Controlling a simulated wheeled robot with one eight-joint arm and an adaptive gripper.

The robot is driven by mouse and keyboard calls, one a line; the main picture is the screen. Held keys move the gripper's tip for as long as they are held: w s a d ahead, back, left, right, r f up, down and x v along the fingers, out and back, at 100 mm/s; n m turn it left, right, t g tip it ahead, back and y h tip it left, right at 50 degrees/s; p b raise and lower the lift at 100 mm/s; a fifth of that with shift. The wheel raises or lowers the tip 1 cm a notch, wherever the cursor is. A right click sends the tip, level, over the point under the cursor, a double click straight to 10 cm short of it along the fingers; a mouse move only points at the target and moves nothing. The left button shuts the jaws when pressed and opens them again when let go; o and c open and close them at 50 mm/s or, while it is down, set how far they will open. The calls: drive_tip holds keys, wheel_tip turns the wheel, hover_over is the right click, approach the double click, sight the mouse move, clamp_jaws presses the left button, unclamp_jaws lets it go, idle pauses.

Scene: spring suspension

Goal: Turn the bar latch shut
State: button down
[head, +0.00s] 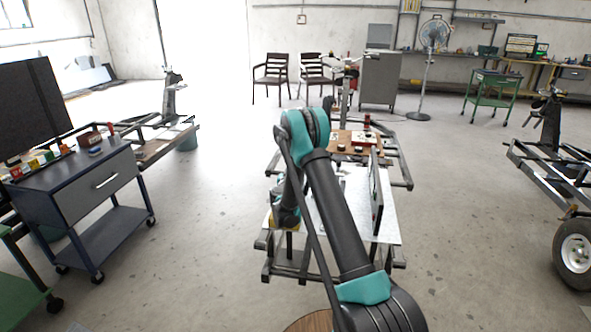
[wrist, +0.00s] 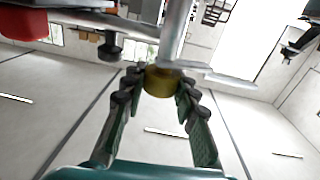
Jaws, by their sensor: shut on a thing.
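In the wrist view, my gripper (wrist: 158,88) has its two dark green, ridged fingers on either side of a brass-coloured knob (wrist: 159,83). The fingers are shut on this knob. A grey metal bar (wrist: 175,35) runs up the picture from beside the knob, and a thinner grey bar (wrist: 218,76) crosses to the right. I take these to be parts of the bar latch, but its angle and catch cannot be made out. In the head view, my arm hides the fingers and the knob.
In the head view, a pale metal work surface (head: 386,226) lies beneath my arm, with a dark upright panel (head: 376,190) on it. A blue-grey cart (head: 80,190) stands left. A red part (wrist: 22,22) and a dark round knob (wrist: 109,48) show in the wrist view.

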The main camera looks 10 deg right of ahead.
drive_tip(key=m+g+h, duration=0.3)
drive_tip(key=h, duration=0.1)
drive_tip(key=m+g+h, duration=0.3)
drive_tip(key=shift+a+h, duration=0.15)
drive_tip(key=shift+h, duration=0.25)
drive_tip(key=m+g+h, duration=0.1)
drive_tip(key=m+g, duration=0.2)
drive_tip(key=g, duration=0.1)
drive_tip(key=m+g+h, duration=0.2)
drive_tip(key=m+g, duration=0.1)
drive_tip(key=g, duration=0.2)
drive_tip(key=shift+m, duration=0.3)
drive_tip(key=c, duration=1.1)
unclamp_jaws()
drive_tip(key=shift+c, duration=0.2)
drive_tip(key=a, duration=0.7)
drive_tip(key=shift+s, duration=0.3)
drive_tip(key=shift+a, duration=0.15)
